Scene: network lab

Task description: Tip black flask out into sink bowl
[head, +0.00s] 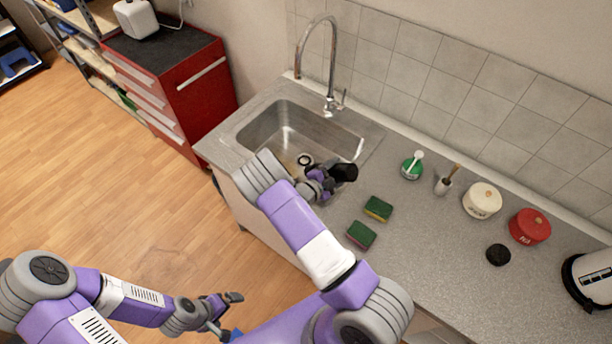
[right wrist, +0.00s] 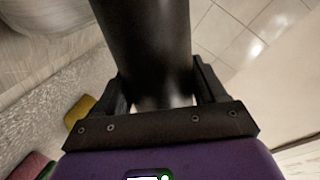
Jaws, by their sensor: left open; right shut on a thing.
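The black flask (head: 344,172) is in my right gripper (head: 328,180), over the front right part of the steel sink bowl (head: 272,128). In the right wrist view the dark flask body (right wrist: 150,40) sits between the two fingers of the right gripper (right wrist: 160,88), which are shut on it. The flask looks tilted; its mouth is not clearly visible, and I cannot tell whether anything is flowing out. My right forearm hides the bowl's front left edge. My left gripper (head: 222,312) is open and empty, low over the floor, away from the counter.
A tall faucet (head: 330,75) rises behind the bowl. Two green-topped sponges (head: 378,208) lie right of it.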

